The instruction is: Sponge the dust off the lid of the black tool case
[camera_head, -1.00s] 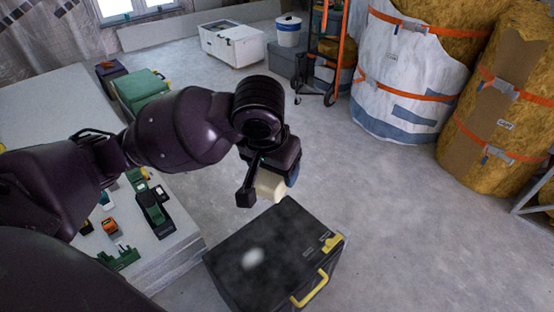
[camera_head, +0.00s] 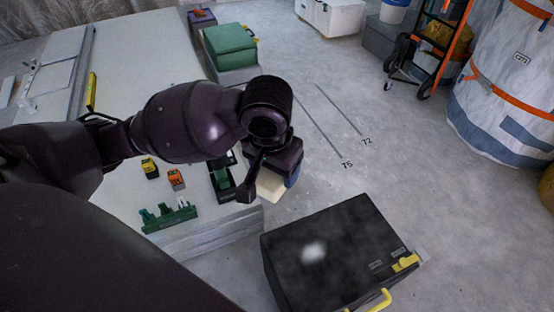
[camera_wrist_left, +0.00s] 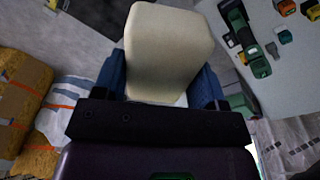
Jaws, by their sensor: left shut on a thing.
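The black tool case (camera_head: 345,240) stands at the lower middle right of the head view, with a yellow handle and latch on its near right side. Its lid shows greyish dust and a whiter patch (camera_head: 313,252). My left gripper (camera_head: 268,182) is up and to the left of the case, apart from it. It is shut on a cream sponge (camera_head: 270,187). The sponge also shows large between the blue fingers in the left wrist view (camera_wrist_left: 168,52). My right gripper is in neither view.
A pale worktable (camera_head: 120,130) on the left holds green and orange tools. A green case (camera_head: 230,46) stands beyond it. A hand truck (camera_head: 440,45) and a big white bag (camera_head: 512,100) stand at the upper right. Grey floor with marked lines lies clear behind the case.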

